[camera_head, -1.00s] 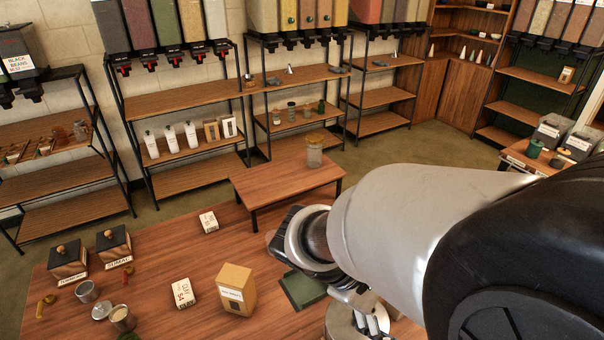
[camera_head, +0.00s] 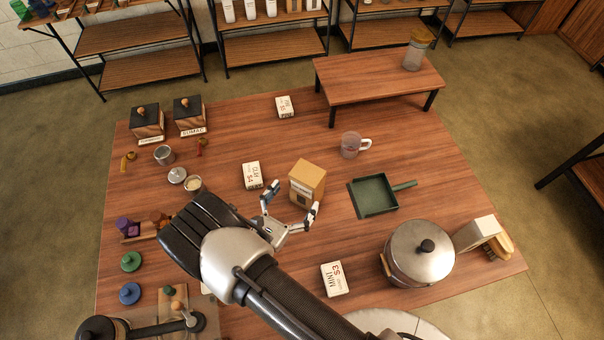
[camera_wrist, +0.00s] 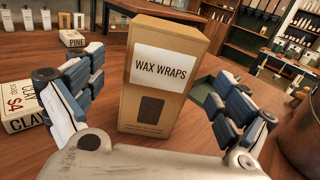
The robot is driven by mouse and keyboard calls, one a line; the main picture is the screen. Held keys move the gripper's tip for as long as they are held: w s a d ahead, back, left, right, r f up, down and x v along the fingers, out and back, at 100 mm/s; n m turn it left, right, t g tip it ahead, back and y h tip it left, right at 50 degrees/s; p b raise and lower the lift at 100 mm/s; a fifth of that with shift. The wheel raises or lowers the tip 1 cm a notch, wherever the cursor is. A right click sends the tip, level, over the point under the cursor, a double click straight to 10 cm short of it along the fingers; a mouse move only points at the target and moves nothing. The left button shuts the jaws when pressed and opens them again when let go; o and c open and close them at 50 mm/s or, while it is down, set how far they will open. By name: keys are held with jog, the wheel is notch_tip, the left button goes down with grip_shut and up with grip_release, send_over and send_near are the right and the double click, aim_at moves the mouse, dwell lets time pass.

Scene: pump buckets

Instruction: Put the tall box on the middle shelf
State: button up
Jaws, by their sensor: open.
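The tall box is a tan cardboard carton (camera_head: 307,184) with a white label reading "WAX WRAPS". It stands upright on the wooden table (camera_head: 230,140). In the wrist view the box (camera_wrist: 160,100) is upright in the middle, between my two fingers. My gripper (camera_head: 294,197) is open, one finger on each side of the box, with gaps showing in the wrist view. Racks stand at the far wall. A rack shelf with white bottles (camera_head: 275,23) shows at the top of the head view; which shelf is the middle one is unclear, as the racks are cut off.
Soap boxes (camera_head: 252,175) lie left of the carton, a green dustpan (camera_head: 374,195) right of it. A glass mug (camera_head: 351,146) stands behind. A large lidded pot (camera_head: 418,254) is at right. A low riser (camera_head: 380,80) with a jar (camera_head: 415,52) stands at the back.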

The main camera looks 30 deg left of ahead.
aim_at(307, 180)
jog(key=shift+w+d+r, duration=0.25)
jog(key=shift+w+d, duration=0.25)
jog(key=shift+w, duration=0.1)
jog(key=w+b, duration=0.1)
jog(key=w, duration=0.4)
jog(key=shift+w+a+f, duration=0.1)
jog(key=shift+w+a, duration=0.05)
jog(key=c, duration=1.2)
jog(key=shift+c, duration=1)
